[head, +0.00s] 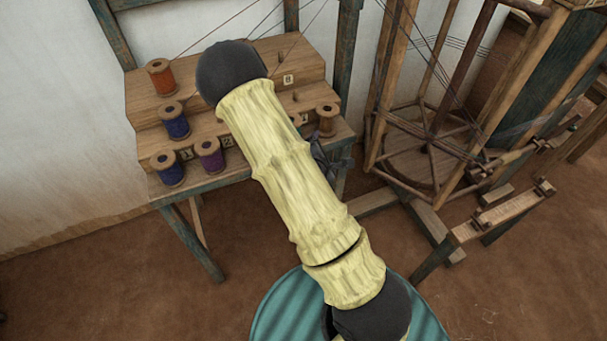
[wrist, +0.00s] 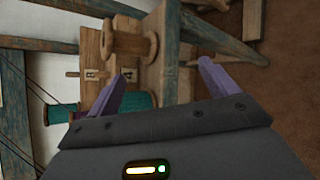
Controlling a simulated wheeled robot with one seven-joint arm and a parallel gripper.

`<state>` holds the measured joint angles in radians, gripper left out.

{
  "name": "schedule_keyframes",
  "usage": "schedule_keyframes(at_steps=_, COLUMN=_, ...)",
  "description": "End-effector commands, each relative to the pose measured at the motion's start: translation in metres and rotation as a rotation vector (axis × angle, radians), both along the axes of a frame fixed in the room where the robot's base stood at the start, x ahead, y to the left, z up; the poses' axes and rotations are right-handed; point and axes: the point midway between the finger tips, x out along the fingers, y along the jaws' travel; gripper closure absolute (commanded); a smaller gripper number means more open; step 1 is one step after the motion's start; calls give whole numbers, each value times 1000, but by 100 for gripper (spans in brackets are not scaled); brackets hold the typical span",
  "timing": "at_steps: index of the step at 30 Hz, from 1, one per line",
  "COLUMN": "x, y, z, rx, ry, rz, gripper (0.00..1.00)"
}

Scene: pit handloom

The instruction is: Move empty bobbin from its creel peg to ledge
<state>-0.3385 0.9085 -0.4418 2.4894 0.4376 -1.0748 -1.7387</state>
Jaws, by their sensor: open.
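The empty bobbin (head: 326,119), bare wood with no thread, stands at the right end of the stepped wooden creel (head: 232,75). In the wrist view the empty bobbin (wrist: 129,42) lies ahead of my fingertips, up and to the left of the middle of the gap. My gripper (wrist: 165,70) is open, with its two purple fingers apart and nothing between them. In the head view my gripper is mostly hidden behind my own arm; a dark part shows just below the empty bobbin. The bobbin's peg is hidden. I cannot tell which surface is the ledge.
Orange (head: 160,77), purple (head: 209,154) and blue (head: 174,120) bobbins stand on the creel's left side. A green-wound bobbin (wrist: 60,114) is near my left finger in the wrist view. Threads rise from the creel. A wooden reel frame (head: 430,150) stands to the right.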

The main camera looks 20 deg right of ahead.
Motion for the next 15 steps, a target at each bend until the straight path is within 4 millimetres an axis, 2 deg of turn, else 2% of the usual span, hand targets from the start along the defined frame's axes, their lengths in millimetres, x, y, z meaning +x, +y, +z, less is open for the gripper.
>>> schedule_keyframes(at_steps=1, x=-2, y=7, z=3, rx=136, ry=-19, rz=-58, gripper=14)
schedule_keyframes(at_steps=6, x=-16, y=38, z=12, rx=576, ry=-40, rz=-276, gripper=14)
schedule_keyframes(at_steps=11, x=-36, y=70, z=34, rx=912, ry=-27, rz=-490, gripper=14)
schedule_keyframes(at_steps=15, x=-62, y=94, z=60, rx=1130, ry=4, rz=-693, gripper=14)
